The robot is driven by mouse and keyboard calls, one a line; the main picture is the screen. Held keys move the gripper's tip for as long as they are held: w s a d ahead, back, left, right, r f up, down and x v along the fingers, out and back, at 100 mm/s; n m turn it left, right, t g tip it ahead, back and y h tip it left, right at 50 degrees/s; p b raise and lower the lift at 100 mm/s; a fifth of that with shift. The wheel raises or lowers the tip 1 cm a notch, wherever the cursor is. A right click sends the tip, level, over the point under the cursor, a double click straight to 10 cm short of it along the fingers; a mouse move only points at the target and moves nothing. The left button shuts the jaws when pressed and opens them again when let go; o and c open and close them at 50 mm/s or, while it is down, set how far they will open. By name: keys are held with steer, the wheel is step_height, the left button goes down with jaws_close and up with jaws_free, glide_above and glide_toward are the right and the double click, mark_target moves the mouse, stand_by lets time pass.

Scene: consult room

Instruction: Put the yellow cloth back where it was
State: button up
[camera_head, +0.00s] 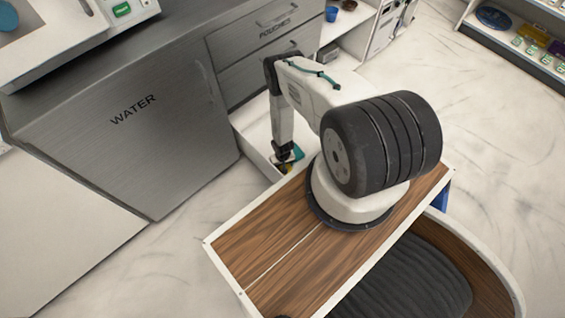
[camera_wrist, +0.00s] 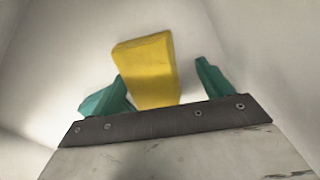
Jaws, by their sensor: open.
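The yellow cloth (camera_wrist: 148,62) looks like a folded yellow block. In the wrist view it lies between my two teal fingertips, on a pale surface with pale walls around it. My gripper (camera_wrist: 158,85) is open, with a gap between each finger and the cloth. In the head view my gripper (camera_head: 287,157) reaches down into an open white drawer (camera_head: 250,136) beside the grey cabinet. The lower end of the cloth is hidden behind my gripper's body in the wrist view.
A shelf with a blue cup (camera_head: 331,14) is behind my arm. Another shelf (camera_head: 515,45) with small items stands at far right. Pale floor is clear.

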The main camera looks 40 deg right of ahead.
step_height(320, 180, up, 12)
stand_by(0.5)
steer(key=shift+w+r, duration=0.1)
steer(key=shift+r, duration=0.05)
